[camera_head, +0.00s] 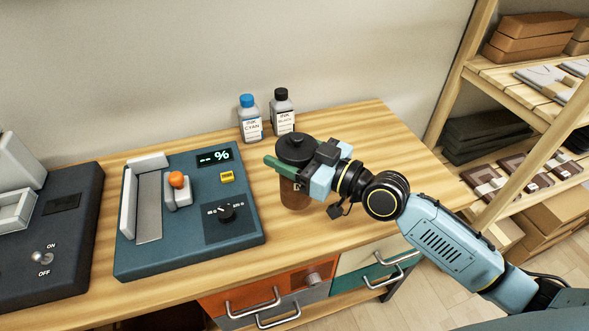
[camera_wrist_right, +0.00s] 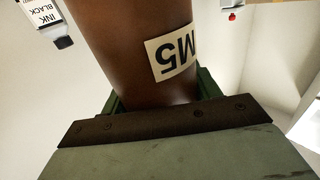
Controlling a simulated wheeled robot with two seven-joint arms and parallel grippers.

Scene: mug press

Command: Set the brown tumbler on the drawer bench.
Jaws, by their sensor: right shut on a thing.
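The brown tumbler (camera_head: 296,197) with a black lid (camera_head: 294,147) is upright at the drawer bench (camera_head: 370,130), right of the dark teal panel. My right gripper (camera_head: 292,170) is shut on its upper body, reaching in from the right with one green finger across the front. In the right wrist view the tumbler (camera_wrist_right: 125,45) fills the middle between the green fingers and bears a label reading M5 (camera_wrist_right: 172,52). Whether its base touches the bench top or hangs just above it, I cannot tell. My left gripper is not in view.
Ink bottles, cyan (camera_head: 250,120) and black (camera_head: 283,112), stand behind the tumbler. The dark teal panel (camera_head: 190,210) with a knob lies to its left, another dark machine (camera_head: 60,250) farther left. A wooden shelf (camera_head: 500,75) stands right. Bench top right of the tumbler is mostly clear.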

